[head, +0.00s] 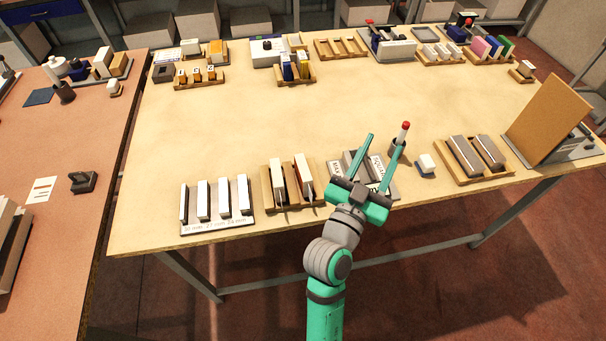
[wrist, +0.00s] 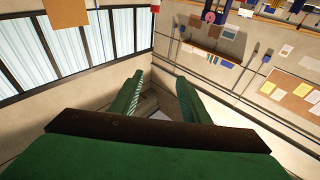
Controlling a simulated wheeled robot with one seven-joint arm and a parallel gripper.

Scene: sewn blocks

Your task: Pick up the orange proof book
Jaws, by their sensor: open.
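I cannot be sure which thing is the orange proof book. A small orange block (head: 218,50) stands at the back left of the table beside a white one, too small to tell as a book.
Along the front of the table (head: 240,120) stand white blocks (head: 221,198), a wooden rack (head: 290,185), a red-topped marker in a cup (head: 399,146), and a tray of grey bars (head: 472,158). A large tan board (head: 548,118) leans at the right. The table's middle is clear.

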